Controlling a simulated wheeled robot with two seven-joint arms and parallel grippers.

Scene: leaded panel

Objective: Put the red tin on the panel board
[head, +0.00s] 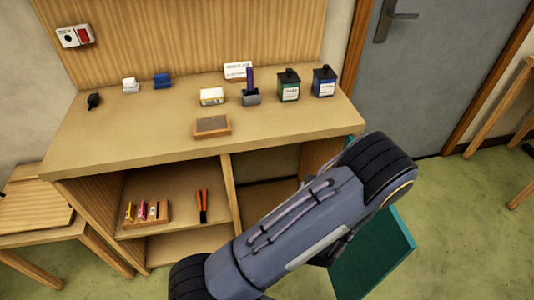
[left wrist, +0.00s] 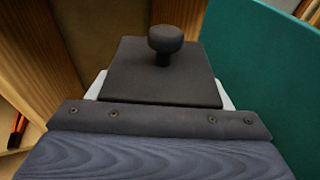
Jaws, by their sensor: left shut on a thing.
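My left gripper (left wrist: 160,105) is shut on a dark tin (left wrist: 125,75) with a round black knob on its lid, seen in the left wrist view. Its label colour does not show, so I cannot tell that it is red. In the head view my left forearm crosses the lower middle and hides the gripper and the held tin. No red tin shows on the bench. A flat wooden board (head: 35,205) lies on a low table at the left; I cannot tell whether it is the panel board. My right gripper is not in view.
The bench top (head: 150,135) holds a green-labelled tin (head: 288,87), a blue-labelled tin (head: 324,83), a grey holder (head: 251,98), a cream box (head: 212,97) and a brown-framed block (head: 212,126). Its front left is clear. An open teal door (head: 375,250) stands beside my arm.

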